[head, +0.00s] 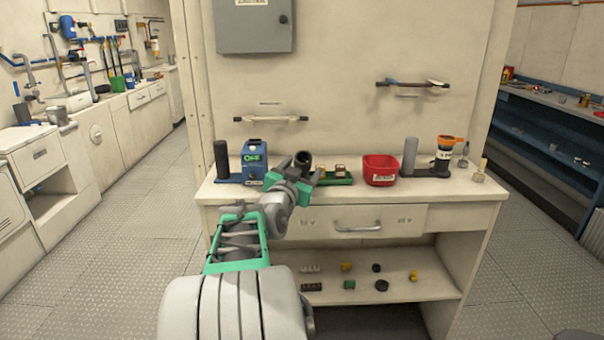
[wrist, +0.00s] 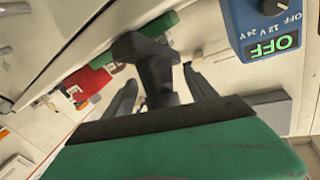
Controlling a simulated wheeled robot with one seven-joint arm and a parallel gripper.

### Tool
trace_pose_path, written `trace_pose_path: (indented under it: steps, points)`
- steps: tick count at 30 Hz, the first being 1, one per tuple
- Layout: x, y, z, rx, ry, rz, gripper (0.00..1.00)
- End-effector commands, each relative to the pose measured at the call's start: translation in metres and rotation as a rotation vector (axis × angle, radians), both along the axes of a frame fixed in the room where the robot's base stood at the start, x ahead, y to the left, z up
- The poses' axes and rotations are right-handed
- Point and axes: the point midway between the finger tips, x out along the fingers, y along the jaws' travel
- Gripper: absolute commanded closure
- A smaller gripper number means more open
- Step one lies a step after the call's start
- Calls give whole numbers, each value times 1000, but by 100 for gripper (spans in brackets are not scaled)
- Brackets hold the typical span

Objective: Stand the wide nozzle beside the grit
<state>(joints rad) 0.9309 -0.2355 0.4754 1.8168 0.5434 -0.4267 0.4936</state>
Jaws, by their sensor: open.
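My gripper (wrist: 160,95) is open above the bench top. Its two dark fingers lie either side of a dark T-shaped piece, likely the wide nozzle (wrist: 155,75), with a gap visible at each side in the wrist view. In the head view a dark piece (head: 303,158) shows at the end of my arm, partly hidden by it. A dark jar with an orange top and a pale label (head: 444,156) stands at the right of the bench. It may be the grit, but I cannot read the label.
The bench (head: 340,193) holds a blue switch box (head: 254,161) left of my gripper, a green tray (head: 336,177), a red bin (head: 380,170) and a grey cylinder (head: 409,156). Small pieces stand at the right end. Several small parts lie on the lower shelf (head: 400,289).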

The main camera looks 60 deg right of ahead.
Motion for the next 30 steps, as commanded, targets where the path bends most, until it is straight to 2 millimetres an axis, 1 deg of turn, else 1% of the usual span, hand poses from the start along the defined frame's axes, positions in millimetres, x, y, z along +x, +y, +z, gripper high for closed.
trace_pose_path:
  steps: [2, 25, 30]
  points:
    - [0, 0, 0, 0, 0, 0, 36]
    - [0, 1, 0, 1, 0, 0, 99]
    - [0, 1, 0, 0, 0, 0, 100]
